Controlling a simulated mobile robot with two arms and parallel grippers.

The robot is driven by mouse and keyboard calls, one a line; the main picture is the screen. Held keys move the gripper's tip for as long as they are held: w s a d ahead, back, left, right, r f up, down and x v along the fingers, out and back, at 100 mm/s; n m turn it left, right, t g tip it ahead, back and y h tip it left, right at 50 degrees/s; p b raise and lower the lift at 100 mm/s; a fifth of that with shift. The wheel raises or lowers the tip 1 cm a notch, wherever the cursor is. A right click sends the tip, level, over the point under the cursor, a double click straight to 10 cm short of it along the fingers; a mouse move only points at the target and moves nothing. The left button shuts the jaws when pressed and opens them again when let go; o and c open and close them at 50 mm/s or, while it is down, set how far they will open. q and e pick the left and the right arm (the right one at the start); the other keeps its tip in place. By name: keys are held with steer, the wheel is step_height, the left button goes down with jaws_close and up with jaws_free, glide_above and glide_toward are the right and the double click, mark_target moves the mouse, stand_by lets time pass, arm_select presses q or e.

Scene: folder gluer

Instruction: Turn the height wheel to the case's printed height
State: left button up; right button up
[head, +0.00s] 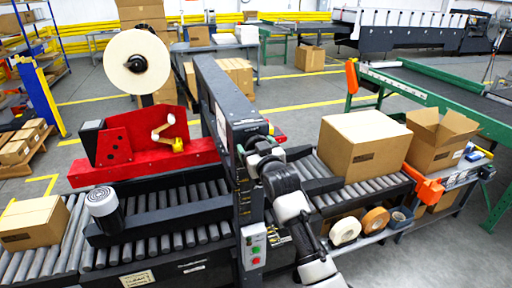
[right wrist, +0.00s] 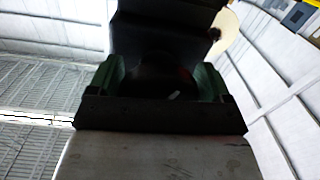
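My right gripper (head: 258,146) is at the top of the dark machine column, beside the upper black beam (head: 225,92). In the right wrist view its green-sided fingers (right wrist: 157,82) stand apart with a dark rounded shape between them. I cannot tell whether they touch it, or whether it is the height wheel. No height wheel shows clearly in the head view; my arm and gripper cover that part of the column. A closed brown case (head: 363,146) stands on the rollers right of the column. Its printed mark is too small to read. My left gripper is not in view.
A red tape head (head: 150,140) with a big tape roll (head: 136,62) stands left of the column. A control box with buttons (head: 253,245) hangs low on the column. An open carton (head: 440,138), an orange part (head: 424,186) and tape rolls (head: 345,231) are at the right.

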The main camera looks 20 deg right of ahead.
steer(key=o, duration=0.3)
steer(key=shift+s, duration=0.1)
steer(key=shift+s, duration=0.3)
steer(key=shift+s+d+b, duration=0.2)
steer(key=shift+s+b, duration=0.75)
steer(key=shift+s, duration=1.55)
steer(key=shift+s+d+b, duration=0.2)
steer(key=shift+s+b, duration=0.7)
steer(key=shift+s, duration=1.6)
